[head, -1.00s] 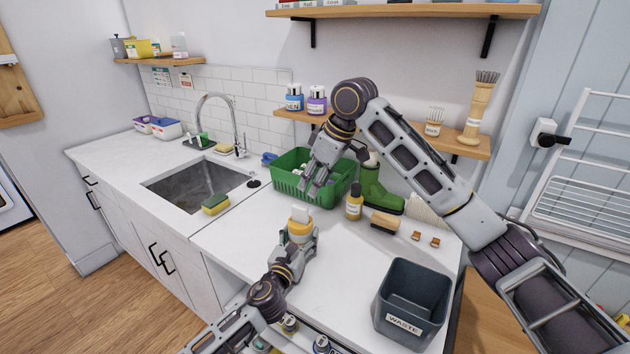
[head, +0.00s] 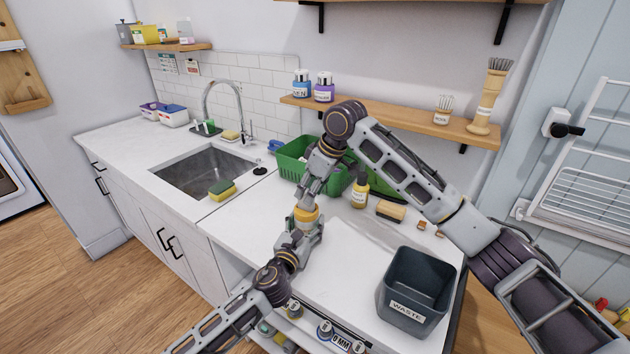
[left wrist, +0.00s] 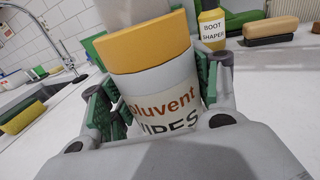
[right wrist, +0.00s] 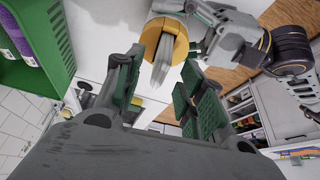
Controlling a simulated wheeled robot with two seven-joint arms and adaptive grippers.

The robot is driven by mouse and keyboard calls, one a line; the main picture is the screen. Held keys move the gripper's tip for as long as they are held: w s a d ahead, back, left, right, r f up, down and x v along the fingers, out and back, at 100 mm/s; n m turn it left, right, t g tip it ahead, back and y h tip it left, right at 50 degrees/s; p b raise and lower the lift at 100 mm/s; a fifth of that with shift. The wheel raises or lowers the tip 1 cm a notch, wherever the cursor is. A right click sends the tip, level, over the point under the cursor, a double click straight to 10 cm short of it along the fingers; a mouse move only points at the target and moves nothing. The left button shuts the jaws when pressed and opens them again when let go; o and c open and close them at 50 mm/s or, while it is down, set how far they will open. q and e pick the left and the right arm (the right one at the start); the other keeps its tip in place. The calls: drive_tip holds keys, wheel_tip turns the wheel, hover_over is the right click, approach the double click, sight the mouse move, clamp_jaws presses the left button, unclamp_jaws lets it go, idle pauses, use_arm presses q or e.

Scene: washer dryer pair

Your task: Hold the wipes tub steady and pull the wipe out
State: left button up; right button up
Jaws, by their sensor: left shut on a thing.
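The wipes tub is white with a yellow lid (head: 306,215) and stands on the counter. In the left wrist view the tub (left wrist: 160,88) fills the middle, its label partly hidden. My left gripper (head: 303,232) is shut around its sides, with green pads on both sides. My right gripper (head: 308,196) is above the lid, pointing down. In the right wrist view its fingers (right wrist: 160,90) are apart, and the white wipe (right wrist: 159,66) sticks up from the lid (right wrist: 165,36) toward the gap between them. I see no contact with the wipe.
A green crate (head: 292,165) stands behind, with a yellow bottle (head: 360,192) and a brush (head: 391,211) to its right. A grey waste bin (head: 417,285) stands at the front right. The sink (head: 205,172) with a sponge (head: 222,190) is at left.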

drive_tip(key=shift+x, duration=1.95)
clamp_jaws()
